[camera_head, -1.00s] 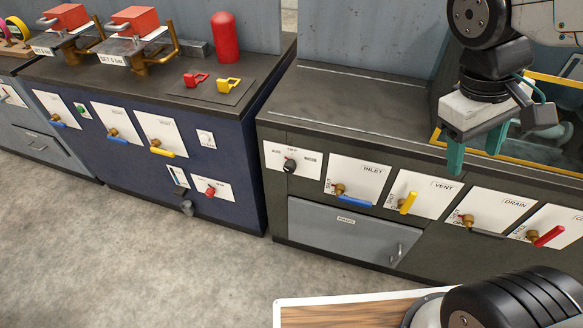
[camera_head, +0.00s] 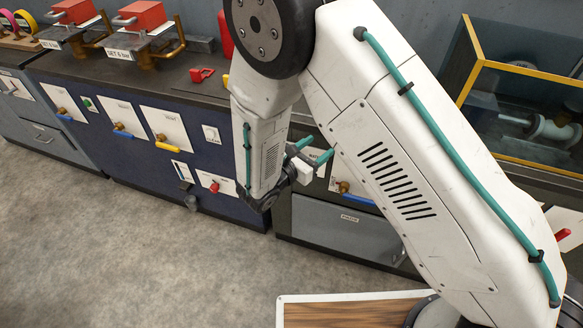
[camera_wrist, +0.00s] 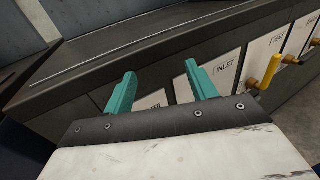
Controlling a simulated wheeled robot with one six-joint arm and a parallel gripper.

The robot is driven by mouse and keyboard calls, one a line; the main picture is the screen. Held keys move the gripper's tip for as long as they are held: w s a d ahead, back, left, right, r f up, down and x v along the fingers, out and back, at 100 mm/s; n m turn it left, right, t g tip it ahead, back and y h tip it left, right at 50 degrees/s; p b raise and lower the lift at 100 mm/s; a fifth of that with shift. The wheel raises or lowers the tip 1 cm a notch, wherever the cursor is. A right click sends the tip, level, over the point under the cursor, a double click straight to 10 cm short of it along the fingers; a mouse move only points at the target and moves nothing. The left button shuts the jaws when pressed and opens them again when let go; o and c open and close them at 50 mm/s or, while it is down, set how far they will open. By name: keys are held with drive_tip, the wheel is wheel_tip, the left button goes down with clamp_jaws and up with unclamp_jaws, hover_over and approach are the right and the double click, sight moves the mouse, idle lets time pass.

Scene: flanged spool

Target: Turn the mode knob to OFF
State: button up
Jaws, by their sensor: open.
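The mode knob is hidden in both current views. A sliver of its white label plate (camera_wrist: 152,101) shows between the fingers in the wrist view, with only the end of a word legible. In the head view my arm covers that part of the dark cabinet. My gripper (camera_head: 312,152) has teal fingers set apart with nothing between them. It is in front of the cabinet's upper left area, and it also shows in the wrist view (camera_wrist: 160,75). I cannot tell its distance from the knob.
The INLET plate (camera_wrist: 224,72) is just right of my fingers, with the yellow VENT handle (camera_wrist: 271,70) farther right. A grey drawer (camera_head: 345,226) lies below. A blue cabinet (camera_head: 130,168) stands left. A yellow-framed glass case (camera_head: 468,62) is at the back right.

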drive_tip(key=s+a+f+n+t+y, duration=0.3)
drive_tip(key=a+f+n+t+y, duration=0.25)
drive_tip(key=a+f+n, duration=0.55)
drive_tip(key=w+d+f+m, duration=0.2)
drive_tip(key=w+d+m, duration=0.1)
drive_tip(key=w, duration=0.4)
drive_tip(key=shift+w+d+g+y, duration=0.25)
drive_tip(key=shift+d+g+y, duration=0.15)
drive_tip(key=shift+d, duration=0.5)
drive_tip(key=shift+r, duration=0.1)
drive_tip(key=shift+c, duration=0.4)
drive_tip(key=c, duration=0.9)
